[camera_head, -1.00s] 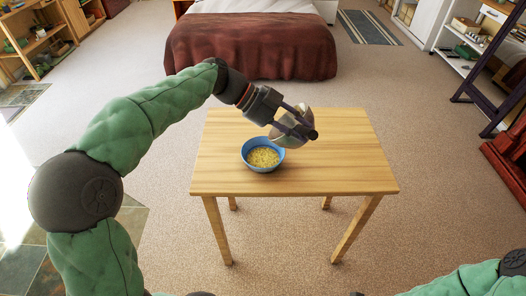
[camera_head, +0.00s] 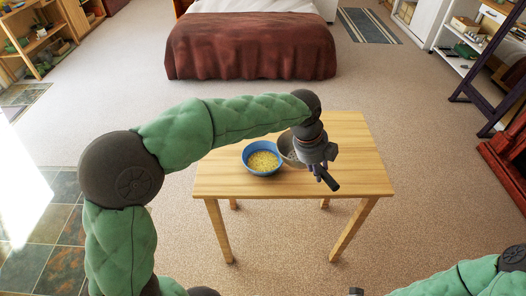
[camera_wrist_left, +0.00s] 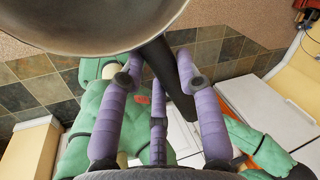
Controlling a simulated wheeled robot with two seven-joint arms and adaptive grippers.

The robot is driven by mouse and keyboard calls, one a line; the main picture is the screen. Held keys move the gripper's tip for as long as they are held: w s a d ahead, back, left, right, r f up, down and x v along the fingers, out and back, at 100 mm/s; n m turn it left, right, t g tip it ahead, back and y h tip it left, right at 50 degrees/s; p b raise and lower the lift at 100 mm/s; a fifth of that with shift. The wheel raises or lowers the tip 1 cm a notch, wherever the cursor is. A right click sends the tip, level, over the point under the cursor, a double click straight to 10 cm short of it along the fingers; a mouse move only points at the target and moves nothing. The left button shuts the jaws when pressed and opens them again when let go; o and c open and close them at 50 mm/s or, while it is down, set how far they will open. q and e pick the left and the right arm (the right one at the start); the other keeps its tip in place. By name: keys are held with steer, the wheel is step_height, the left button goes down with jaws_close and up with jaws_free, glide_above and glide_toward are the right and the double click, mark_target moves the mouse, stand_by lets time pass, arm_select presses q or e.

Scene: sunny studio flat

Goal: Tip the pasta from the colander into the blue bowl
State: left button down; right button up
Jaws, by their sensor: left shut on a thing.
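The blue bowl (camera_head: 247,164) stands upright on the wooden table, with yellow pasta (camera_head: 263,161) in it. My left gripper (camera_head: 325,168) is just right of the bowl and is shut on the dark handle of the colander. The grey metal colander (camera_head: 287,149) is close beside the bowl's right rim, partly hidden behind my wrist and gripper. In the left wrist view the colander (camera_wrist_left: 90,25) fills the top, and its handle runs down between my purple fingers (camera_wrist_left: 165,80).
The table top (camera_head: 225,180) is bare on its left, at the front and on its right. A bed with a dark red cover (camera_head: 250,50) stands behind it. A purple frame (camera_head: 490,70) and a red item (camera_head: 505,160) stand at the right.

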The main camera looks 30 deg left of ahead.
arm_select(q)
steer(key=shift+d+f+y+p, duration=0.3)
steer(key=shift+d+y+p, duration=0.05)
steer(key=shift+d+y, duration=0.1)
steer(key=shift+w+d+f, duration=0.1)
steer(key=shift+w+f, duration=0.05)
steer(key=shift+f, duration=0.1)
steer(key=w+d+r+p, duration=0.1)
steer(key=d+r+p, duration=0.4)
steer(key=shift+d+p, duration=0.3)
steer(key=shift+d, duration=0.1)
steer(key=shift+a+f, duration=0.1)
stand_by(0.7)
